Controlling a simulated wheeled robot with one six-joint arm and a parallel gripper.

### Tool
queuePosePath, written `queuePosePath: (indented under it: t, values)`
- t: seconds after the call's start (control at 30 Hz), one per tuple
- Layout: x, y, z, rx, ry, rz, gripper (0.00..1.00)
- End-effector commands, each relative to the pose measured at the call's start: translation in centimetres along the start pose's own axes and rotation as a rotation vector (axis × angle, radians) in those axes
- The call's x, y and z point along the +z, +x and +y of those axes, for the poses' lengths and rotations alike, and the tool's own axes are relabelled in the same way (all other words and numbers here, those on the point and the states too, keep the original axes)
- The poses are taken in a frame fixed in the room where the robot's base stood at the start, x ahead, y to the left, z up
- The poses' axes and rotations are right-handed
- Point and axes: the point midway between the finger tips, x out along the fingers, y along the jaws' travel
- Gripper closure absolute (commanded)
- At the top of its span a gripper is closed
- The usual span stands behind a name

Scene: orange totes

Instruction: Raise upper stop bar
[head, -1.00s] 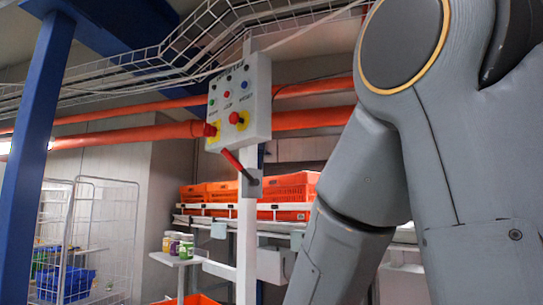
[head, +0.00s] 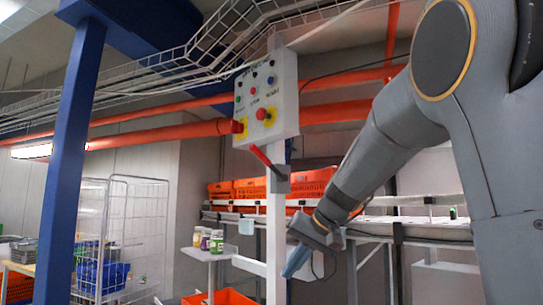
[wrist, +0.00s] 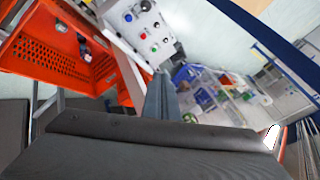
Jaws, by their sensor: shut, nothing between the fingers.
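A red-handled lever (head: 262,157) sticks up and left from a grey bracket on the white post, just under the control box (head: 265,98). Behind the post, a rack (head: 375,226) carries orange totes (head: 250,188) behind a pale rail. I cannot tell for sure which part is the upper stop bar. My gripper (head: 294,266) points down and left, below and right of the lever and apart from it, near the post. In the wrist view its blue-grey fingers (wrist: 161,97) are together and empty. The control box also shows in the wrist view (wrist: 140,25).
A blue column (head: 70,160) stands at the left. A wire cage trolley (head: 140,235) is behind it, with a blue crate (head: 103,276). A small shelf (head: 208,254) with jars and an orange tote (head: 218,298) below sit left of the post.

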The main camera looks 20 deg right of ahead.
Motion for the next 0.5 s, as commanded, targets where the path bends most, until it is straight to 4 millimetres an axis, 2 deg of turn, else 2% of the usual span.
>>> queuePosePath:
  t: [0.03, 0.1, 0.17, 0.2, 0.3, 0.33, 0.4, 0.5]
  values:
    - [-4.0, -3.5, -1.9, -0.062, -0.005, 0.065, 1.00]
    - [-8.3, -8.5, -4.8, -0.156, -0.028, 0.141, 1.00]
    - [-11.1, -12.8, -7.1, -0.228, -0.061, 0.202, 1.00]
    - [-12.6, -15.6, -8.6, -0.273, -0.087, 0.238, 1.00]
    - [-15.1, -21.5, -11.7, -0.361, -0.152, 0.312, 1.00]
    - [-15.5, -22.9, -12.5, -0.381, -0.171, 0.330, 1.00]
    - [-16.1, -25.6, -13.8, -0.417, -0.206, 0.361, 1.00]
    - [-16.5, -27.7, -15.0, -0.447, -0.238, 0.385, 1.00]
